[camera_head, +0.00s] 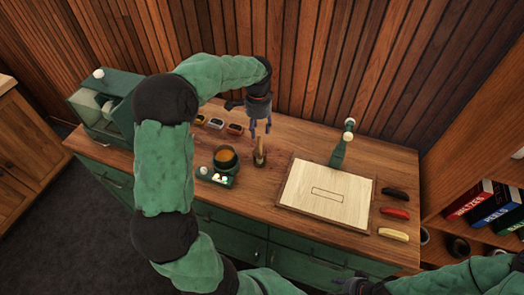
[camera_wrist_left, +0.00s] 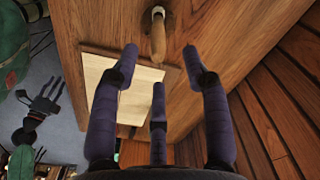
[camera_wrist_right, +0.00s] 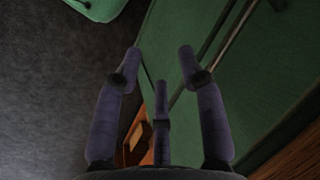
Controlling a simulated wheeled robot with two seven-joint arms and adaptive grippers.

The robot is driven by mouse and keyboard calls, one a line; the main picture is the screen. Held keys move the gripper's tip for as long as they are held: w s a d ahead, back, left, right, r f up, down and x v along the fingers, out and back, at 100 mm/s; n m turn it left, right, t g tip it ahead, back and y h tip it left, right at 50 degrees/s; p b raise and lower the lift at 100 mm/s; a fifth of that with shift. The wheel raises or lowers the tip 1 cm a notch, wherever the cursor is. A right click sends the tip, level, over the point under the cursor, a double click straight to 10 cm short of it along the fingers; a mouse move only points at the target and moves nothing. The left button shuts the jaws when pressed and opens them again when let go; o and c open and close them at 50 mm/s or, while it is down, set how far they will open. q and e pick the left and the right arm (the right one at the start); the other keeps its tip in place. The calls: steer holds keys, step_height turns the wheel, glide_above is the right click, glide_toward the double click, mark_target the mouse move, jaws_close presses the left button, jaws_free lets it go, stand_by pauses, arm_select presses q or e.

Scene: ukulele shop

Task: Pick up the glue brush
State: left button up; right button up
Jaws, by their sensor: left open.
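The glue brush appears to be the brown wooden-handled piece (camera_head: 260,149) standing upright on the bench in a small holder, right of the glue pot (camera_head: 225,158). The same handle shows in the left wrist view (camera_wrist_left: 158,38), just beyond the fingers; its lower end is hidden. My left gripper (camera_head: 261,127) is open and empty, pointing down just above and behind the handle, apart from it. In the left wrist view its three fingers (camera_wrist_left: 161,62) are spread. My right gripper (camera_wrist_right: 160,62) is open and empty, low in front of the green cabinet.
A pale wooden panel (camera_head: 299,187) with a drawn rectangle lies on a board to the right. Behind it stands a green lever tool (camera_head: 338,152). Black, red and yellow (camera_head: 393,234) pieces lie at the right. A green machine (camera_head: 92,118) stands at the far left.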

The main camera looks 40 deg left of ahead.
mark_target(260, 143)
arm_select(q)
step_height(260, 143, down, 3)
steer(key=shift+w+f, duration=0.1)
steer(key=shift+f, duration=0.05)
steer(key=shift+d+f+b, duration=0.2)
steer(key=shift+f+b, duration=0.3)
steer(key=shift+f, duration=2.15)
jaws_close()
